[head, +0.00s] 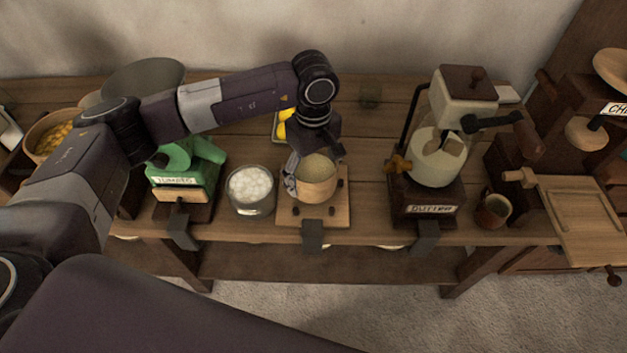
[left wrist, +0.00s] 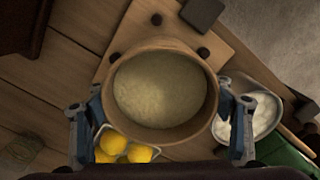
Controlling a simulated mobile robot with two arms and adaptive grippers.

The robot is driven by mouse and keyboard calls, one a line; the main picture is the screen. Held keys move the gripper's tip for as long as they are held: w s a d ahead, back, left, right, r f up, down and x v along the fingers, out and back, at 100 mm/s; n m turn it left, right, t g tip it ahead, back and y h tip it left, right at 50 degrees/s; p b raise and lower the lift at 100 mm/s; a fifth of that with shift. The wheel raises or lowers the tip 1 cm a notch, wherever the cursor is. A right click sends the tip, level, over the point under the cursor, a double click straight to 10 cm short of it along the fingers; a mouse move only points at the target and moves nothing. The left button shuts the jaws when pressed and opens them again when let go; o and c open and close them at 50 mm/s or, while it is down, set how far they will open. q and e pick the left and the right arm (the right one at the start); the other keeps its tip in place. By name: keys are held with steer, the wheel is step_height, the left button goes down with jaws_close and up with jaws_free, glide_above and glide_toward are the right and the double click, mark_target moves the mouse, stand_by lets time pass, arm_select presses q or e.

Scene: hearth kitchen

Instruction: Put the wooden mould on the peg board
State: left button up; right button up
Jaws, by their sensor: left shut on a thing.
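The wooden mould (head: 315,188) is a round, light wooden tub with a pale, grainy filling. It is upright over the peg board (head: 287,217), a flat wooden board with dark pegs. Several pegs show around the mould; I cannot tell whether its base touches the board. My left gripper (head: 314,171) is shut on the mould, with its fingers on opposite sides. In the left wrist view the mould (left wrist: 160,130) fills the middle between the fingers, and pegs of the board (left wrist: 183,17) show beyond its rim. My right gripper is not in view.
A glass bowl of white balls (head: 250,190) stands left of the board, beside a green tomato machine (head: 183,174). Yellow fruit in a tray (left wrist: 125,147) is close behind the mould. A butter churn (head: 437,155) and a small cup (head: 492,211) stand to the right.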

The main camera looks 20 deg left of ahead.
arm_select(q)
step_height(320, 180, down, 3)
steer(key=shift+f, duration=0.1)
steer(key=shift+f, duration=0.1)
steer(key=o, duration=1.6)
